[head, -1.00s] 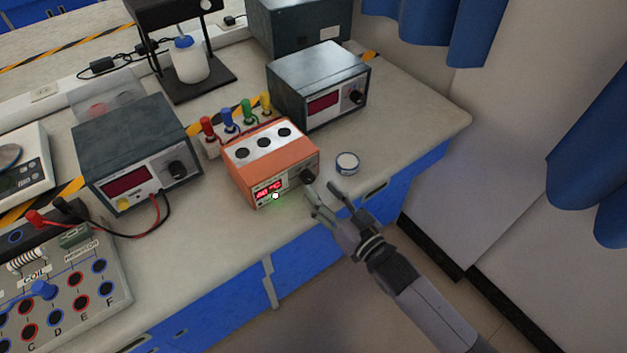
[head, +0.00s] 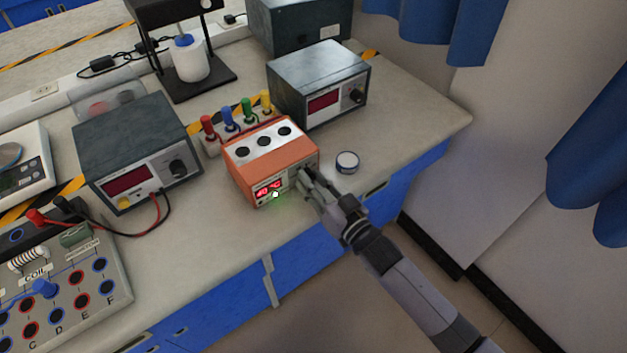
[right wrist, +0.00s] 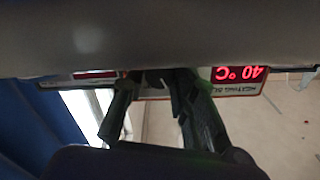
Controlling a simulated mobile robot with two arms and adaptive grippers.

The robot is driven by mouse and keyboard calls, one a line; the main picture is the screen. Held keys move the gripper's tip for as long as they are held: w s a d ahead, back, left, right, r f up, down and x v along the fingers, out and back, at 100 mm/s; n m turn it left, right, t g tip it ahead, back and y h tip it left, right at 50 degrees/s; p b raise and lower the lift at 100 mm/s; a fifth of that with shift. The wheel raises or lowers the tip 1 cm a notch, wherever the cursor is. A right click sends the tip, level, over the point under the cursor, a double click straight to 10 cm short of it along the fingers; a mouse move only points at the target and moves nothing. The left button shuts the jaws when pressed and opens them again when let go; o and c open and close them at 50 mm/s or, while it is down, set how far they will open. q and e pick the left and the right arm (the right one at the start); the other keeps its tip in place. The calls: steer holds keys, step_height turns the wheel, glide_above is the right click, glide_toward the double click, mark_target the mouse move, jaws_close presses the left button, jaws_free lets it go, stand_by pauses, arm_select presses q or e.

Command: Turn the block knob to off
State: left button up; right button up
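The orange heating block (head: 238,167) stands near the front edge of the bench, with three dark wells in its white top. Its lit red display (head: 269,188) also shows in the right wrist view, upside down, reading 40 °C (right wrist: 238,74). The block knob is on the right of its front panel, mostly hidden by my fingers in the head view. My right gripper (head: 308,181) is at the knob. In the right wrist view its fingers (right wrist: 150,100) are apart, with a dark part, apparently the knob (right wrist: 153,78), by the gap. Contact is unclear. My left gripper is not in view.
Grey instrument boxes stand at left (head: 130,140) and behind right (head: 318,75). Several coloured-handled tools (head: 228,118) stand behind the block. The bench front is clear.

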jaws_close()
steer(key=n+p, duration=0.1)
steer(key=n, duration=0.3)
steer(key=shift+n, duration=0.3)
steer(key=n, duration=0.5)
steer(key=shift+p, duration=0.35)
steer(key=shift+n, duration=0.3)
steer(key=o, duration=0.6)
jaws_free()
steer(key=shift+f, duration=0.1)
